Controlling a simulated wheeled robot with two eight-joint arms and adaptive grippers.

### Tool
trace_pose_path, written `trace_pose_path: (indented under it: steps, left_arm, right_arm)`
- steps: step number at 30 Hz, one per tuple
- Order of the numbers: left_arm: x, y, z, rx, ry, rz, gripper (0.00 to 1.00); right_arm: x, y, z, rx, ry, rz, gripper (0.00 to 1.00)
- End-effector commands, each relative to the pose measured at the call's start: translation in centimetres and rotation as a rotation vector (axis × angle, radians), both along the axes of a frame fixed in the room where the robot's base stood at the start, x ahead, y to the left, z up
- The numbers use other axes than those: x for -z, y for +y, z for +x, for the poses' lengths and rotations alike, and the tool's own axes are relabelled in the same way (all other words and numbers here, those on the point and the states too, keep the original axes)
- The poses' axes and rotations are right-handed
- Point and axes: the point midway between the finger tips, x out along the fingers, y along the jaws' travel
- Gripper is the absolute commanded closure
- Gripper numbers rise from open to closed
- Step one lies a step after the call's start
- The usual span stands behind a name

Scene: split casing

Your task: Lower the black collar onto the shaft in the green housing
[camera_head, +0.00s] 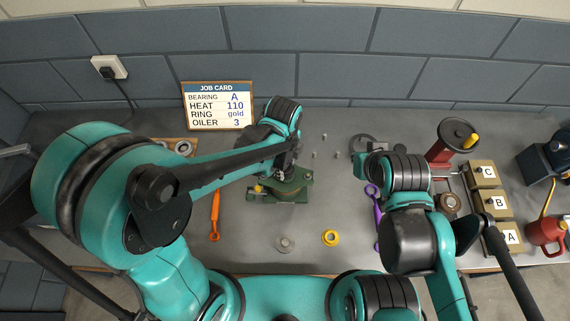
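The green housing (300,182) sits on the bench near the middle, with a yellow part at its left edge. My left gripper (287,168) points down over the back of the housing. Its fingers are small and dark, and I cannot make out whether they are open or shut. The black collar and the shaft cannot be made out; the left wrist and gripper cover that area. My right arm reaches in at the right of the housing. Its gripper is hidden behind its own wrist links, apart from the housing.
A grey ring (285,244) and a gold ring (331,238) lie in front of the housing. An orange wrench (215,212) lies left, a purple wrench (373,205) right. Small pins (314,155) stand behind. Lettered boxes (497,206) and a red oiler (546,231) stand at right.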

Motion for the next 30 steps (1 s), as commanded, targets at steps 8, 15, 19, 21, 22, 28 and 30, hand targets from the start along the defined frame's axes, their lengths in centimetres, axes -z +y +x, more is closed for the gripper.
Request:
trace_pose_path:
  steps: [8, 15, 19, 21, 22, 28, 30]
  left_arm:
    - [1.3, 0.0, 0.0, 0.000, 0.000, 0.000, 0.91]
    - [1.4, 0.0, 0.0, 0.000, 0.000, 0.000, 0.91]
    - [1.4, 0.0, 0.0, 0.000, 0.000, 0.000, 0.91]
    - [1.4, 0.0, 0.0, 0.000, 0.000, 0.000, 0.91]
    - [1.4, 0.0, 0.0, 0.000, 0.000, 0.000, 0.91]
    - [1.4, 0.0, 0.0, 0.000, 0.000, 0.000, 0.91]
    - [1.4, 0.0, 0.0, 0.000, 0.000, 0.000, 0.91]
  right_arm:
    - [1.2, 0.0, 0.0, 0.000, 0.000, 0.000, 1.00]
    - [1.3, 0.0, 0.0, 0.000, 0.000, 0.000, 1.00]
    - [1.3, 0.0, 0.0, 0.000, 0.000, 0.000, 1.00]
    - [1.3, 0.0, 0.0, 0.000, 0.000, 0.000, 1.00]
    - [1.3, 0.0, 0.0, 0.000, 0.000, 0.000, 1.00]
    - [1.3, 0.0, 0.0, 0.000, 0.000, 0.000, 1.00]
    - [1.4, 0.0, 0.0, 0.000, 0.000, 0.000, 1.00]
